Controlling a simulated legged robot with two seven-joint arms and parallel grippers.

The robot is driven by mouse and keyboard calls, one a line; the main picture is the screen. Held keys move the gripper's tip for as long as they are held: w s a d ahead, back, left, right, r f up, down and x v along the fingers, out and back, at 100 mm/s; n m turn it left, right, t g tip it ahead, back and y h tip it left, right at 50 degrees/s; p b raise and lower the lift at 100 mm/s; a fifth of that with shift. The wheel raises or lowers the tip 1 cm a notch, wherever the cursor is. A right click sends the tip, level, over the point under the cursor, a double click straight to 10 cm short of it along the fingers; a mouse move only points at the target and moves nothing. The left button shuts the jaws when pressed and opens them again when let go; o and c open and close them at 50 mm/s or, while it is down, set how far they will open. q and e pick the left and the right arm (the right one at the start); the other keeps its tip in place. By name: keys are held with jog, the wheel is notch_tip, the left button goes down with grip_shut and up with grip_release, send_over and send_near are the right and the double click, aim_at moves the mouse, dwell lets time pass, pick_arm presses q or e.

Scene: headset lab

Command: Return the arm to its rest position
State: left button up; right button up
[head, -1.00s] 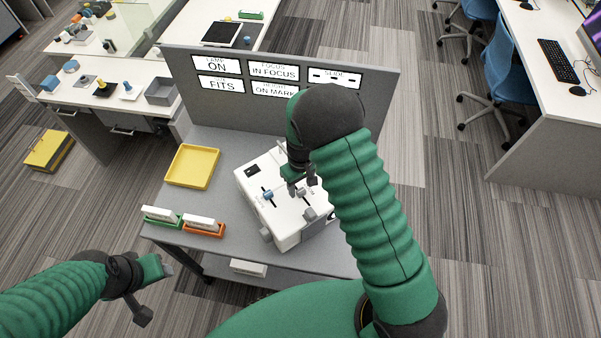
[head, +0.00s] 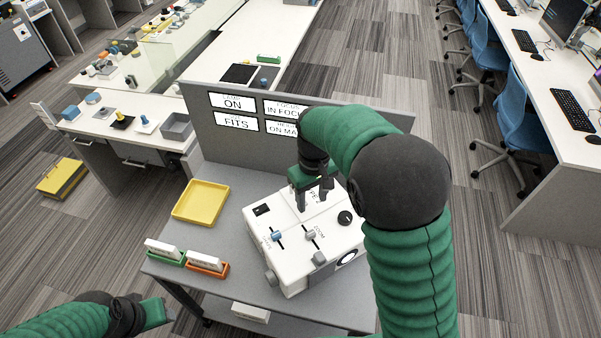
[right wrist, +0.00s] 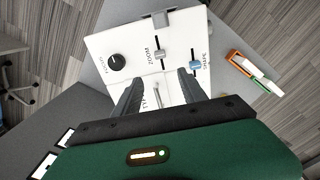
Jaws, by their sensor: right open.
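My right arm (head: 413,262) is green with a dark elbow and reaches over the right side of the grey desk. My right gripper (head: 314,203) points down above the back part of a white machine (head: 296,277) with sliders and a knob. In the right wrist view its two fingers (right wrist: 158,92) are apart with nothing between them, and the machine (right wrist: 128,43) lies beyond them. Whether a fingertip touches the machine is hard to tell.
A yellow tray (head: 201,203) lies on the desk's left. A green holder (head: 165,254) and an orange holder (head: 207,265) with white pieces stand at its front left. A grey partition (head: 365,119) with signs rises behind. A white side table (head: 130,135) stands at the left.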

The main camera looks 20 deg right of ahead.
jog(key=s+a+f+m+t, duration=0.1)
jog(key=s+a+f, duration=0.1)
jog(key=s, duration=0.5)
jog(key=s+a+f+m+t, duration=0.1)
jog(key=s+t, duration=0.1)
jog(key=s, duration=0.5)
notch_tip(320, 180, down, 11)
jog(key=b, duration=1.1)
jog(key=shift+a+f, duration=0.1)
jog(key=shift+f, duration=0.05)
dwell(0.4)
